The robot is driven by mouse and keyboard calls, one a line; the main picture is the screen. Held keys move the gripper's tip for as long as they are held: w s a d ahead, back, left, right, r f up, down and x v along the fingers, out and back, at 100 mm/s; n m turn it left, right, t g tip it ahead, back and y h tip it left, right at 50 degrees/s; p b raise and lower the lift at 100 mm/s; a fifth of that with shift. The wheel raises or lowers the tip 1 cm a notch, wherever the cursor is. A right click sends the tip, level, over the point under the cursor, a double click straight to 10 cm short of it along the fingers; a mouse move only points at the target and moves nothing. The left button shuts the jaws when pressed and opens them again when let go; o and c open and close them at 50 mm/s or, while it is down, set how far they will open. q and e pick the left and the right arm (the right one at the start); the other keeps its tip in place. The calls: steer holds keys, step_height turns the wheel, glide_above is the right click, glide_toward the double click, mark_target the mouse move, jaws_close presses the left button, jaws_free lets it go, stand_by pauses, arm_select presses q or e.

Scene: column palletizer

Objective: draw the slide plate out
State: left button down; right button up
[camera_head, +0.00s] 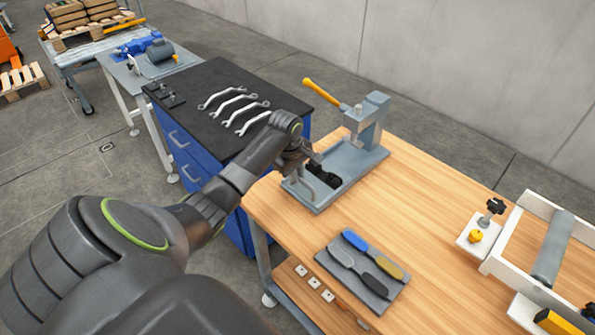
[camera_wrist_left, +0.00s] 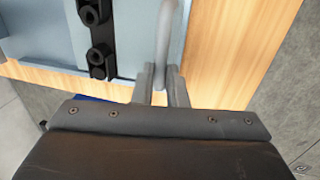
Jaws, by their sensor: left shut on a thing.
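The arbor press (camera_head: 372,125), grey with a yellow lever, stands on the wooden workbench. Its slide plate (camera_head: 309,196) is at the near-left end of the base and carries a black part (camera_head: 322,176), seen also in the left wrist view (camera_wrist_left: 98,40). A curved grey handle (camera_wrist_left: 166,35) is at the plate's end. My left gripper (camera_wrist_left: 161,85) is shut on this handle, which runs between its two fingers. In the head view the left gripper (camera_head: 303,163) is at the handle, partly hidden by its wrist. My right gripper is not in view.
A grey tray (camera_head: 352,292) with several coloured-handled tools lies at the bench's front. A blue cabinet (camera_head: 190,85) with wrenches on its black top stands left of the bench. A white roller frame (camera_head: 505,240) stands at the right. Bare bench lies right of the press.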

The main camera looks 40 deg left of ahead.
arm_select(q)
steer(key=c, duration=1.5)
jaws_free()
steer(key=shift+d, duration=0.1)
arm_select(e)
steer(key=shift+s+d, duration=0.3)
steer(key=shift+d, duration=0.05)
arm_select(q)
steer(key=shift+o, duration=0.2)
